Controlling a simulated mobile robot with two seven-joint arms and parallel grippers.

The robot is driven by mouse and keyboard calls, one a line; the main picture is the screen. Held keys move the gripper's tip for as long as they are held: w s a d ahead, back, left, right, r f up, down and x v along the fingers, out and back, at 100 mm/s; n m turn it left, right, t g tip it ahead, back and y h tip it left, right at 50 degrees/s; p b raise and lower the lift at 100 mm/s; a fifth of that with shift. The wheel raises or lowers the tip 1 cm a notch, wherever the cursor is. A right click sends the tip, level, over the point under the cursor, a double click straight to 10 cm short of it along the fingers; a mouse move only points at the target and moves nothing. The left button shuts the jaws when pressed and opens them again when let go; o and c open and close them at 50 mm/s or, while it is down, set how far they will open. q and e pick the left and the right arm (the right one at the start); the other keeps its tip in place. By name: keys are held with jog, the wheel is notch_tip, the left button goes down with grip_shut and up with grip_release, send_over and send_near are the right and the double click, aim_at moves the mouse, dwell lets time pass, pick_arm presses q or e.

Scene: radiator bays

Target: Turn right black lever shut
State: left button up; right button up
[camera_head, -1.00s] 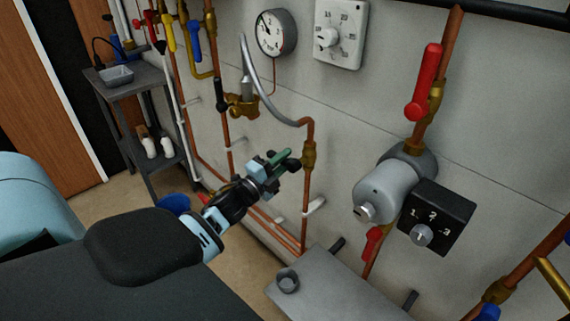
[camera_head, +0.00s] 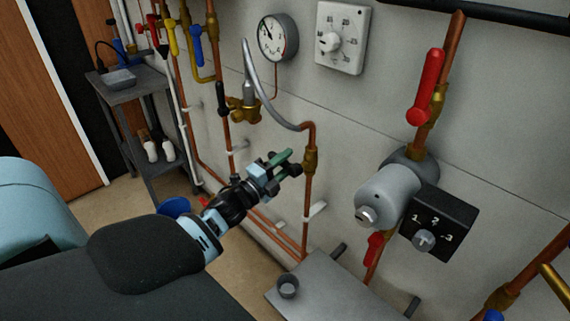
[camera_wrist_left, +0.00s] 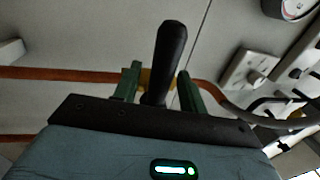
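The right black lever (camera_head: 296,170) sits at a brass valve (camera_head: 311,161) on a copper pipe, in the middle of the head view. My left gripper (camera_head: 283,162) has green fingers and is right at this lever, partly hiding it. In the left wrist view the black lever (camera_wrist_left: 170,52) sticks up between the fingers of my left gripper (camera_wrist_left: 157,76). The fingers stand apart, one on each side, with a gap visible; firm contact does not show. Another black lever (camera_head: 221,98) stands on a pipe further left. My right gripper is not in view.
A grey hose (camera_head: 262,95) arches above the valve. A grey pump (camera_head: 387,195) with a black dial box (camera_head: 440,222) stands right of it, below a red lever (camera_head: 427,87). A grey shelf (camera_head: 325,290) lies low in front. A small table (camera_head: 120,82) is at the left.

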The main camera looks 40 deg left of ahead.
pick_arm(q)
jog(key=v, duration=0.7)
jog(key=shift+s+b, duration=0.4)
jog(key=shift+b, duration=0.05)
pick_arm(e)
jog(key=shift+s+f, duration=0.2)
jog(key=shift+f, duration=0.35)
pick_arm(q)
jog(key=shift+f, duration=0.1)
